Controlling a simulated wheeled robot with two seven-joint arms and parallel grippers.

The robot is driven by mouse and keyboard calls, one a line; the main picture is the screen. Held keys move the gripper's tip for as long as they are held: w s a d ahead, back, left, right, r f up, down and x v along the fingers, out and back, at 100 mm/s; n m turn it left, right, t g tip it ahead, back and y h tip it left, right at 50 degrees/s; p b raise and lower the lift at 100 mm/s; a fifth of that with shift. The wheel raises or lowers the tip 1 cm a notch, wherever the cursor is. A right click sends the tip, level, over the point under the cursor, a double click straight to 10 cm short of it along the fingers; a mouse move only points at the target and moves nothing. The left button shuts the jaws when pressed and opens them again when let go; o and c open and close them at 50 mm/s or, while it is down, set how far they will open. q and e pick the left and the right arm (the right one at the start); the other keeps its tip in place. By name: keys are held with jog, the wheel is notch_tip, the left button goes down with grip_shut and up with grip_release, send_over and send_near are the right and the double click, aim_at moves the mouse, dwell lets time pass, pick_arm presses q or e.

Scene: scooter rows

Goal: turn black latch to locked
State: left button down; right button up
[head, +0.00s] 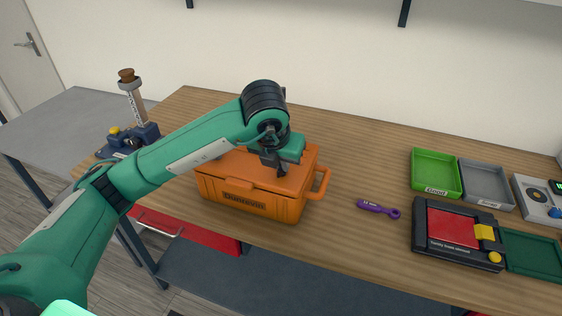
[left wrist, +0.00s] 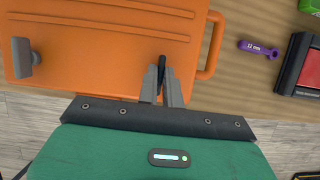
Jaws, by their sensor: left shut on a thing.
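The orange case (head: 246,204) stands on the wooden table, its lid down. It fills the upper left of the left wrist view (left wrist: 100,45). My left gripper (head: 283,168) is over the right part of the lid. In the left wrist view its two grey fingers (left wrist: 162,78) are shut on a black latch (left wrist: 163,60), a narrow upright piece seen almost end-on. The fingers hide most of the latch, so its exact angle is unclear. A grey latch (left wrist: 23,57) sits apart on the left of the case. My right gripper is not in view.
A purple wrench (head: 378,209) lies right of the case's side handle (head: 322,182). Farther right are a green tray (head: 435,172), a grey tray (head: 487,184) and a black device with a red panel (head: 452,230). A blue stand (head: 131,138) is at the left.

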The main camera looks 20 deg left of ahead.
pick_arm(q)
jog(key=c, duration=1.6)
grip_release()
jog(key=shift+o, duration=0.2)
jog(key=v, duration=1.3)
jog(key=shift+r+b, duration=0.3)
jog(key=shift+r, duration=0.05)
jog(key=shift+s, duration=0.1)
